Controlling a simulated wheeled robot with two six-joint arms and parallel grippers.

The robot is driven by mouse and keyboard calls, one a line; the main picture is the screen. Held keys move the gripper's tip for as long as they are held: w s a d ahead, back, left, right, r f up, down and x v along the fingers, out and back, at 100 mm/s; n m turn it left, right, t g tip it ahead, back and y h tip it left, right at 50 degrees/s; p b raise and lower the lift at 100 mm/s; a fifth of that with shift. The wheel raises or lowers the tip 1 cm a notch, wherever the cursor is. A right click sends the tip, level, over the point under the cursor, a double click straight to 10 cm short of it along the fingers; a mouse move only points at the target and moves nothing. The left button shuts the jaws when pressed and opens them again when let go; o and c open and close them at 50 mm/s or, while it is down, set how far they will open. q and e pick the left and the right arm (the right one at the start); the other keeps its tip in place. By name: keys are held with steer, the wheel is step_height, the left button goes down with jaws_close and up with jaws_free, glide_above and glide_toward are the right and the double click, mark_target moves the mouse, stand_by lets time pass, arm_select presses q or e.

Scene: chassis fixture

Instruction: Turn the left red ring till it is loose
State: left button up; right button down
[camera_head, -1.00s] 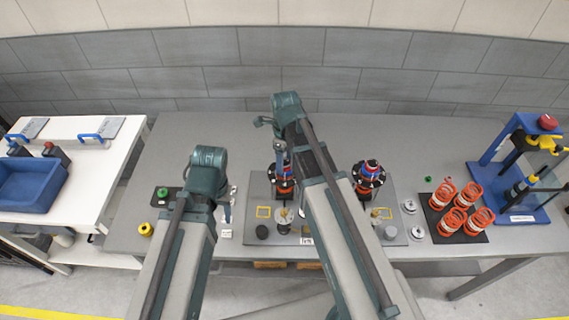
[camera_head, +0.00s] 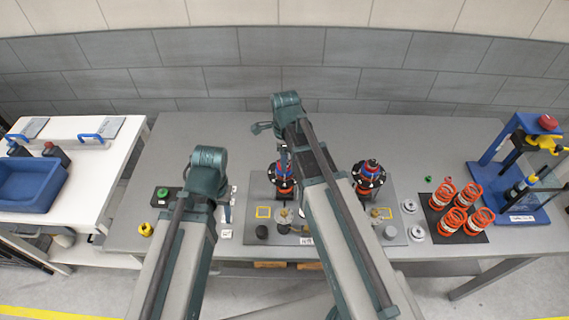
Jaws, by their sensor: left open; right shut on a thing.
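The left strut assembly (camera_head: 284,187), with an orange spring and a dark top plate, stands on the grey fixture plate (camera_head: 262,190). Its top, with the left red ring (camera_head: 282,165), is mostly covered by my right gripper (camera_head: 284,158). That gripper points down from above and is shut at the ring; the fingers are small and partly hidden by my arm. The matching right assembly (camera_head: 368,180) stands uncovered, with a red and blue top. My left gripper (camera_head: 228,214) is open and empty, low to the left of the fixture plate.
Several orange springs (camera_head: 452,218) sit on a dark mat at right, near silver discs (camera_head: 416,231) and a blue press (camera_head: 520,180). The table's back strip is clear.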

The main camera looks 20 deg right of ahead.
steer(key=n, duration=1.3)
steer(key=c, duration=0.5)
jaws_free()
steer(key=shift+r, duration=0.1)
step_height(320, 180, up, 7)
steer(key=p, duration=0.7)
